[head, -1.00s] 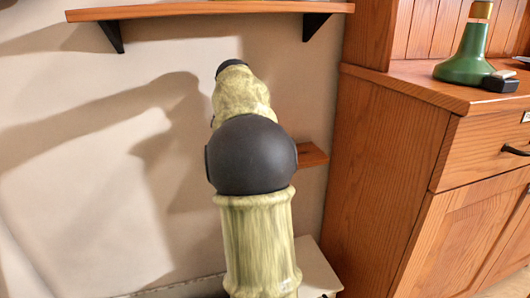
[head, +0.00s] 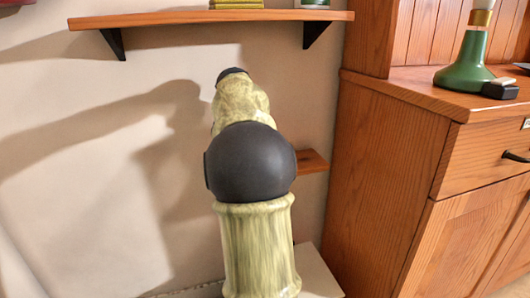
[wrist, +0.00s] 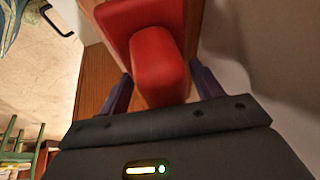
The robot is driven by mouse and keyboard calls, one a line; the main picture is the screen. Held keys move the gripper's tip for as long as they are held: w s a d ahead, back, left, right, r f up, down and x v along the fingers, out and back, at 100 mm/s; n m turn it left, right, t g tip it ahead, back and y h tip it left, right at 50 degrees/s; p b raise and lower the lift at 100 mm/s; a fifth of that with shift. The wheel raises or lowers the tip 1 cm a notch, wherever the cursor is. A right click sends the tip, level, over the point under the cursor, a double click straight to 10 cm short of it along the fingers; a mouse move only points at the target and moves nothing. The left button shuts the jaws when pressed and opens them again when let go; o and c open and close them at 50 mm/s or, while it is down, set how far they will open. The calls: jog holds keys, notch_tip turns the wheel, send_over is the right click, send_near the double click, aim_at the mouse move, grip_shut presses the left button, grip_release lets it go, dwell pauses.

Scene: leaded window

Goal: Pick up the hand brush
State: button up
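In the wrist view a red object (wrist: 160,62) with a rounded, handle-like part lies on a brown wooden surface (wrist: 92,82). It looks like the hand brush, but no bristles show, so I cannot be sure. My gripper (wrist: 162,84) has its two dark fingers spread apart, one at each side of the rounded red part. I see no finger clearly pressed against it. In the head view my own arm hides the gripper and the red object.
A wall shelf (head: 200,16) on black brackets crosses the top of the head view. A small wooden ledge (head: 312,162) shows behind my arm. A wooden cabinet (head: 385,180) stands at right, bearing a green lamp base (head: 465,70) and a small black object (head: 500,89).

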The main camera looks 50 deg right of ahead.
jog(key=c, duration=0.7)
jog(key=shift+s, duration=0.15)
